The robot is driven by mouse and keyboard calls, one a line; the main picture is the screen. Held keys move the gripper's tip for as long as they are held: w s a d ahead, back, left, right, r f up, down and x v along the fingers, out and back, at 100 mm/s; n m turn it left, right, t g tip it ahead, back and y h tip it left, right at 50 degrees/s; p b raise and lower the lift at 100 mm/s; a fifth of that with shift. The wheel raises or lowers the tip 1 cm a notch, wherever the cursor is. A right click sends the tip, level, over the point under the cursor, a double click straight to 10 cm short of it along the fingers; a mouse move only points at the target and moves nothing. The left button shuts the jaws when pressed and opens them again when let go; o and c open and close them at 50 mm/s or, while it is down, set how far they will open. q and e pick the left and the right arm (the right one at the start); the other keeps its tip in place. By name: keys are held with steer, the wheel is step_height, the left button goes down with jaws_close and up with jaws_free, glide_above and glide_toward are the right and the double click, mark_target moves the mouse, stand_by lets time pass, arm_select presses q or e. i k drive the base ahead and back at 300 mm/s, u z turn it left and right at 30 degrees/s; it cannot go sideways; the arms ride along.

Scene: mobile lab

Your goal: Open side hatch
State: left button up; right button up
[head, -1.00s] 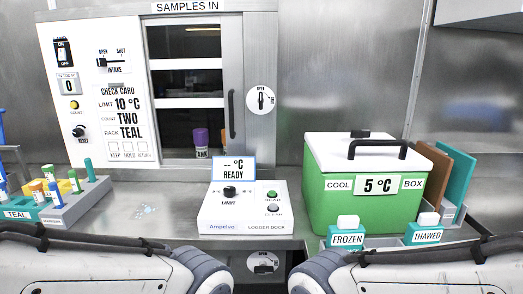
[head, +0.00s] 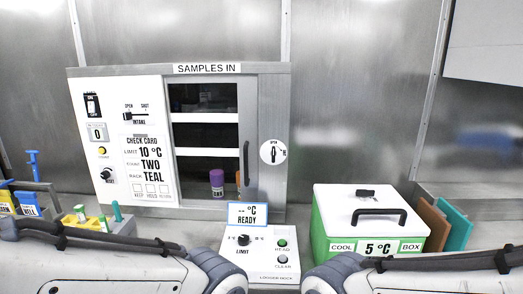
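The samples-in cabinet (head: 265,190) stands against the back wall with a glass front and a dark vertical handle (head: 246,163). The glass front looks shut; a purple-capped tube (head: 217,183) and part of an orange item show behind it. To the right of the handle, a round white dial (head: 272,152) marked OPEN has a dark knob standing roughly upright. I cannot tell which of these is the side hatch. My left and right arms come in low at both sides, and both grippers are out of view.
A logger dock (head: 262,262) with a READY display (head: 247,214) sits in front of the cabinet. A green cool box (head: 320,229) with a white lid stands right of it. Racks with tubes (head: 95,222) are at the lower left. Teal and brown panels (head: 453,226) stand at the right.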

mark_target(247, 117)
steer(key=k, duration=0.65)
steer(key=u, duration=0.55)
steer(key=i, duration=1.25)
steer(key=z, duration=0.55)
